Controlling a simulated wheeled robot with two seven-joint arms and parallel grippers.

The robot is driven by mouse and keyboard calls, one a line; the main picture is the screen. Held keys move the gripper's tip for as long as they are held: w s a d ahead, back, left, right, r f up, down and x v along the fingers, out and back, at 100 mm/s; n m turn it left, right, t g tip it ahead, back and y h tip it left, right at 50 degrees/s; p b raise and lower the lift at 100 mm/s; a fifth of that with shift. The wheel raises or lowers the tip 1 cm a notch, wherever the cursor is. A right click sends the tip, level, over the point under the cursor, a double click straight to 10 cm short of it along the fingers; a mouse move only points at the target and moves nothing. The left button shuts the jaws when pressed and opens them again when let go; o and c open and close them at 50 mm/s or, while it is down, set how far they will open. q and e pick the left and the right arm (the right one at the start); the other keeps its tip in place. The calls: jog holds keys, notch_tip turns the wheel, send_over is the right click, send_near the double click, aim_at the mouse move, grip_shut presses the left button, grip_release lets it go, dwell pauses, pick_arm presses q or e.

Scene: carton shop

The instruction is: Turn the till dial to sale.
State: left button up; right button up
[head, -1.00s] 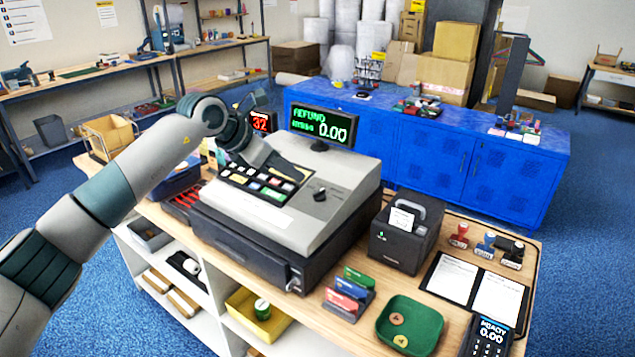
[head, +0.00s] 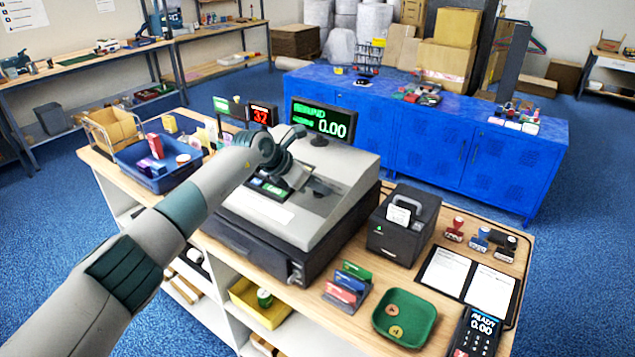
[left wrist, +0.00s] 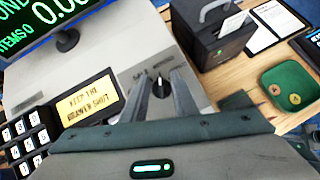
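The till (head: 262,218) stands on the wooden counter; its green display (head: 320,120) reads REFUND and 0.00. My right gripper is out of view.
A card printer (head: 403,225) stands right of the till. A green tray (head: 405,318), a card terminal (head: 478,330) and stamps (head: 480,238) lie further right. A blue bin (head: 158,165) is at the left. A notice plate (left wrist: 87,103) sits beside the dial.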

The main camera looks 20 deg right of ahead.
pick_arm(q)
grip_shut()
